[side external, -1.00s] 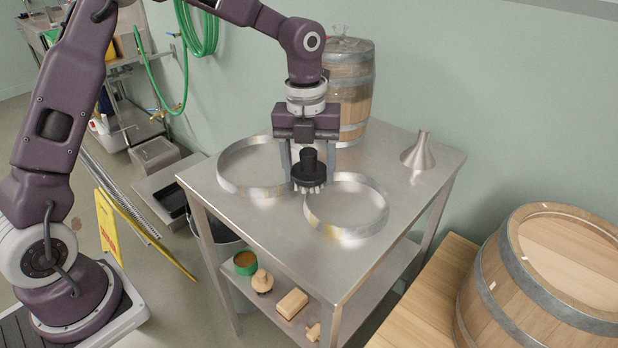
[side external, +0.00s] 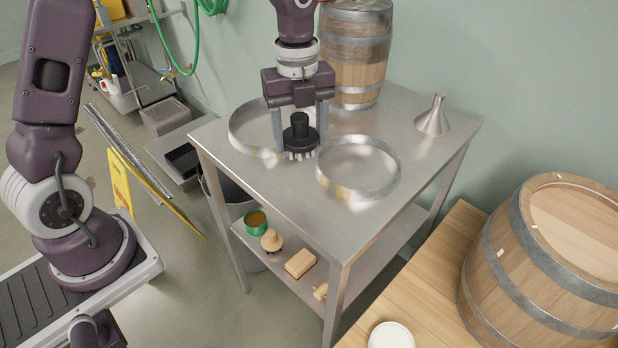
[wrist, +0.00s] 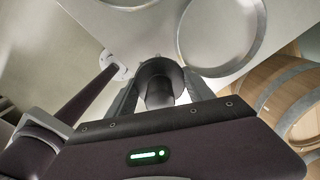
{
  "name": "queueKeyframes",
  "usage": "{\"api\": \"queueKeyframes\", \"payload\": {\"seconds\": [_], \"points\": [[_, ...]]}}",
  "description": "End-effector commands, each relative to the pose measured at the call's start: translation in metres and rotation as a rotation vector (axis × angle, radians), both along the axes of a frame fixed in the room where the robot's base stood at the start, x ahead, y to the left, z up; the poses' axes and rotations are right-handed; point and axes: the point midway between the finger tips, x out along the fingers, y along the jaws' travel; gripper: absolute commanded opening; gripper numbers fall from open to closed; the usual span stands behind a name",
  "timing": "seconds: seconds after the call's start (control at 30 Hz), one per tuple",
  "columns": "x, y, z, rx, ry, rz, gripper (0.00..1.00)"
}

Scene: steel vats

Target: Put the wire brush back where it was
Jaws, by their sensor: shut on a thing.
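The wire brush (side external: 300,138) is round and black, with an upright knob and pale bristles pointing down. My gripper (side external: 300,143) points down with one finger on each side of it and is shut on it. In the wrist view the brush (wrist: 160,85) sits between the two fingers. The brush is over the steel table (side external: 285,188), beside the near right part of the left metal hoop (side external: 236,138) and left of the right hoop (side external: 357,194). I cannot tell whether the bristles touch the tabletop.
A small barrel (side external: 355,50) and a steel funnel (side external: 433,118) stand at the table's back. The lower shelf holds a green tin (side external: 255,222), a wooden-knobbed item (side external: 271,240) and a tan block (side external: 300,263). A large barrel (side external: 540,265) stands right. The table's front is clear.

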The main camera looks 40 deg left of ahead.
Motion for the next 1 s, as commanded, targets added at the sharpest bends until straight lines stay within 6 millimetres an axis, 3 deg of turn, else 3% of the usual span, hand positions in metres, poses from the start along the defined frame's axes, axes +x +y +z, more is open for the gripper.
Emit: {"api": "queueKeyframes", "payload": {"seconds": [0.17,0.3,0.6,0.97,1.0], "points": [[-0.02,0.007,-0.017,0.003,0.016,0.212,0.02],[-0.021,0.007,-0.051,0.003,0.019,0.221,0.02],[-0.02,0.007,-0.101,0.002,0.014,0.218,0.02],[-0.02,0.007,-0.106,0.002,0.013,0.217,0.02],[-0.019,0.007,-0.106,0.002,0.012,0.217,0.67]]}}
